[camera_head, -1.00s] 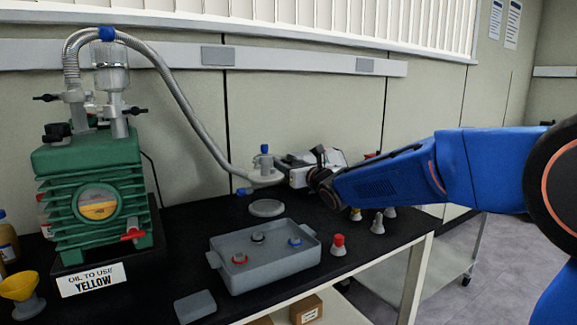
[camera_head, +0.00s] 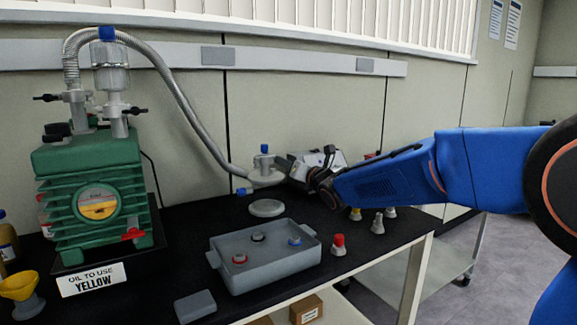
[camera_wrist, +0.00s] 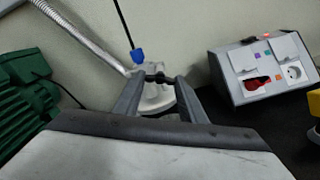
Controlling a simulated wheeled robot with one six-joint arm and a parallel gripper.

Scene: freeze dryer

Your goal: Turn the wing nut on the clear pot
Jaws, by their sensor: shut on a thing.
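The clear pot (camera_head: 110,68) with a blue top stands on the green pump at the left; dark wing-shaped handles (camera_head: 133,111) show beside it, well away from my gripper. My gripper (camera_wrist: 158,80) is at a pale fitting (camera_head: 265,168) with a blue knob, at the hose's lower end. In the wrist view, its two grey fingers are closed on a small dark wing nut (camera_wrist: 157,77) in front of this fitting (camera_wrist: 155,98). The blue knob (camera_wrist: 138,56) stands just behind the fingertips. In the head view, my wrist hides the fingertips.
A grey tray (camera_head: 268,272) with several small parts stands on the black bench. A round grey disc (camera_head: 266,208) lies behind it. Several small cone-shaped parts, one red-topped (camera_head: 338,245), stand to the right. The wrist view shows a socket box (camera_wrist: 262,70) at right.

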